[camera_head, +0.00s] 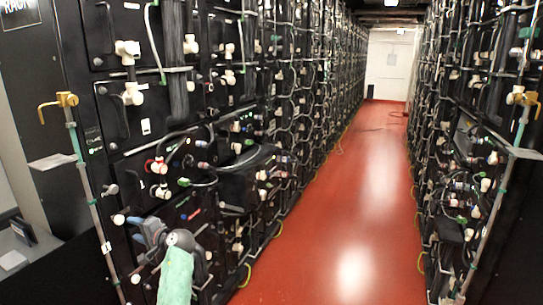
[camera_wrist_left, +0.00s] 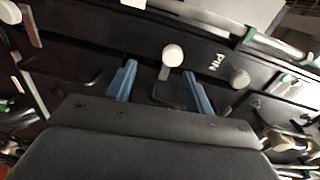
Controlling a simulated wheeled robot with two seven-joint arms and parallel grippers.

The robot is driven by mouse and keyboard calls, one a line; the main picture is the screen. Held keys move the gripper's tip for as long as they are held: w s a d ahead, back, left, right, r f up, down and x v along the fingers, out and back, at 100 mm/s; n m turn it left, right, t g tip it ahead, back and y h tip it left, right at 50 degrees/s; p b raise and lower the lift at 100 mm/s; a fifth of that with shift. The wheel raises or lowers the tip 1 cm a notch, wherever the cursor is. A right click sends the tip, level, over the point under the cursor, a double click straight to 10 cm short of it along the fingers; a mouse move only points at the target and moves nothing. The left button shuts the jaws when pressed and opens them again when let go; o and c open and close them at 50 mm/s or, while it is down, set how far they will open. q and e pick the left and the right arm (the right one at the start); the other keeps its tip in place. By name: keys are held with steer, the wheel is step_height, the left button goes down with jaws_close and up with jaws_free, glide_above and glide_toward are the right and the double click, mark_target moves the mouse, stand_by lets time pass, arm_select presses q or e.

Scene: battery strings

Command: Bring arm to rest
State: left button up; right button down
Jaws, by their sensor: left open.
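My left gripper (camera_head: 150,232) shows low at the left in the head view, in front of the left battery rack (camera_head: 140,130). Part of my arm in a pale green sleeve (camera_head: 175,277) comes up from the bottom edge beside it. In the left wrist view the two blue fingers of the left gripper (camera_wrist_left: 160,88) are spread apart with nothing held between them. A white round knob (camera_wrist_left: 173,55) on the black rack front shows just beyond the fingers. I cannot tell the exact gap to it. My right gripper is in neither view.
Black racks with cables and white fittings line both sides, the right rack (camera_head: 480,150) included. A red floor aisle (camera_head: 350,200) runs clear between them to a white door (camera_head: 388,70). A grey knob (camera_wrist_left: 239,78) sits right of the fingers in the wrist view.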

arm_select(q)
steer(key=w+d+f+n+t+h, duration=0.1)
steer(key=d+f+n+h, duration=0.15)
steer(key=d+h, duration=0.2)
steer(key=w+d+f+n+t+h, duration=0.1)
steer(key=d+f+n+t+h, duration=0.1)
steer(key=d+f+h, duration=0.3)
steer(key=s+d+f+m+g+h, duration=0.15)
steer(key=s+d+f+h, duration=0.35)
steer(key=s+d+f, duration=0.8)
steer(key=s+d+f+g, duration=0.2)
steer(key=s+f, duration=0.7)
steer(key=s, duration=0.4)
steer(key=s+d+f+g+h, duration=0.1)
steer(key=s+d+f+g, duration=0.1)
steer(key=s+f, duration=0.7)
steer(key=s+d+f+g+h, duration=0.1)
steer(key=s+d+f+g, duration=0.2)
steer(key=s+f, duration=0.6)
steer(key=s, duration=0.9)
steer(key=shift+m, duration=0.4)
steer(key=shift+f, duration=0.1)
